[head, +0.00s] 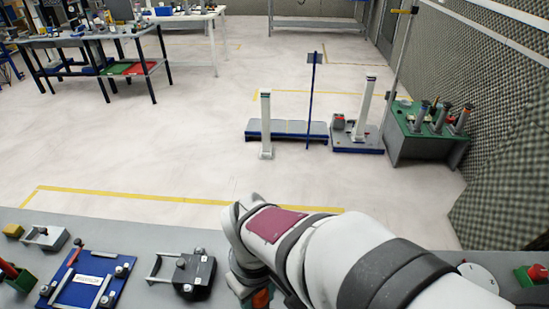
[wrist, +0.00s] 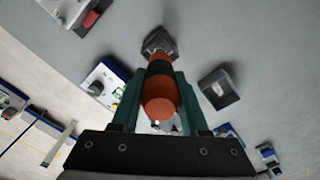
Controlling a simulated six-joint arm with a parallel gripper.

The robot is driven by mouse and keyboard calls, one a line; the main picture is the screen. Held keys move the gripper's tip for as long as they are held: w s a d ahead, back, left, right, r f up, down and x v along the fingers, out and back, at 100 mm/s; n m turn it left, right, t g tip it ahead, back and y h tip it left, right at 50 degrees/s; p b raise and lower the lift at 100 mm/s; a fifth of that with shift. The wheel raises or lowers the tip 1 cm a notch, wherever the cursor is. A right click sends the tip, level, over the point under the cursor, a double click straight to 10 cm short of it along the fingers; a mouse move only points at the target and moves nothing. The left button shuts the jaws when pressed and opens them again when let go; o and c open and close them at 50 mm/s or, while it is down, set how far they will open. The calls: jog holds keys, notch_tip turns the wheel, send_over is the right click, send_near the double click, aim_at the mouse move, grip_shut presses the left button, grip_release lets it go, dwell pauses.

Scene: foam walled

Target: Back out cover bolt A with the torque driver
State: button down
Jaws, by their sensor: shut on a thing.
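My gripper (wrist: 160,78) has green fingers, and they are shut on the torque driver (wrist: 160,102), which has an orange and black grip. A dark grey angular block (wrist: 158,42) shows at the driver's far end; I cannot tell whether it belongs to the driver or sits on the bench. In the head view my arm hides most of the gripper, and only a bit of orange, likely the driver (head: 261,298), shows below it. I cannot pick out cover bolt A in either view.
On the grey bench (head: 130,238), a blue plate with metal bars (head: 88,279) and a dark box with a handle (head: 196,276) stand left of my arm. A green holder with a red handle (head: 20,281) is at the left edge. A pale disc (head: 483,277) lies at right.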

jog(key=shift+r, duration=6.7)
jog(key=w+a+f, duration=0.4)
jog(key=w+a, duration=0.4)
jog(key=a, duration=0.1)
jog(key=w+a+f, duration=0.3)
jog(key=w+a, duration=0.6)
jog(key=shift+a+f, duration=0.25)
jog(key=shift+f, duration=0.15)
jog(key=shift+f, duration=3.55)
jog(key=shift+r, duration=0.45)
